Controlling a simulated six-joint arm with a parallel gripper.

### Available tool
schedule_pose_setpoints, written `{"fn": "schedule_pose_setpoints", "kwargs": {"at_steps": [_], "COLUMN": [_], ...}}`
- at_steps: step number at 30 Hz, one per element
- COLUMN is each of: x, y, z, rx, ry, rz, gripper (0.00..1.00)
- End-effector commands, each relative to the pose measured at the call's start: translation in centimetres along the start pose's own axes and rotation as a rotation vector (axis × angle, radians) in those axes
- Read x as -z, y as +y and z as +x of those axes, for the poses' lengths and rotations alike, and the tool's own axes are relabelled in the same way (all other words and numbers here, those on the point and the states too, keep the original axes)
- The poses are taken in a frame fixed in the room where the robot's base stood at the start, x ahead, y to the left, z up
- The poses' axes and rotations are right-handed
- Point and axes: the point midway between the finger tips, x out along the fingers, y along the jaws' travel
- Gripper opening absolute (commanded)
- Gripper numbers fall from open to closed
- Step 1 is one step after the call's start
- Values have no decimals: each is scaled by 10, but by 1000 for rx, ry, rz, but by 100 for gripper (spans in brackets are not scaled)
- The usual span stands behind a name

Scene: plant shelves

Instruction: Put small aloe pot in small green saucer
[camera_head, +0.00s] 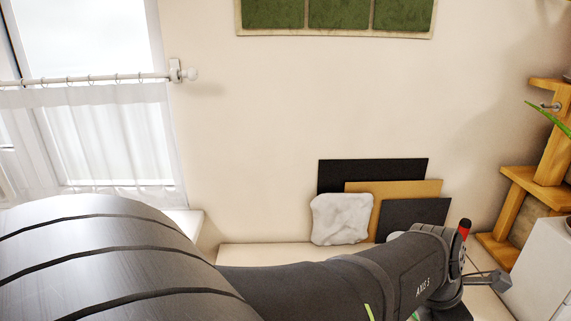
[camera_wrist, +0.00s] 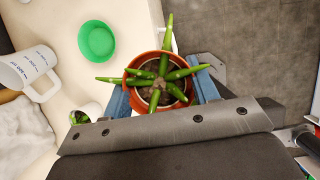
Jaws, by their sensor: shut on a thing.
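The small aloe pot (camera_wrist: 146,106), terracotta red with green spiky leaves and dark soil, is in the middle of the wrist view. My gripper (camera_wrist: 165,90) is shut on it, with one blue finger at each side of the pot. The small green saucer (camera_wrist: 97,40) lies to the upper left of the pot, apart from it, on the pale surface, and looks empty. In the head view my arm crosses the lower part, and the pot is not clearly visible there.
A small container with greenery (camera_wrist: 84,115) is at the lower left of the pot. In the head view, dark and tan boards (camera_head: 415,213) and a white stone-like slab (camera_head: 341,218) lean on the wall; wooden shelving (camera_head: 540,185) stands right.

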Motion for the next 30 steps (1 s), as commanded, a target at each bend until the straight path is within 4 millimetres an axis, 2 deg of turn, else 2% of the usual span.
{"fn": "schedule_pose_setpoints", "kwargs": {"at_steps": [14, 30], "x": [-38, -74], "y": [50, 124], "z": [-9, -18], "rx": [212, 533], "ry": [0, 0], "rz": [505, 1277], "gripper": [31, 31]}}
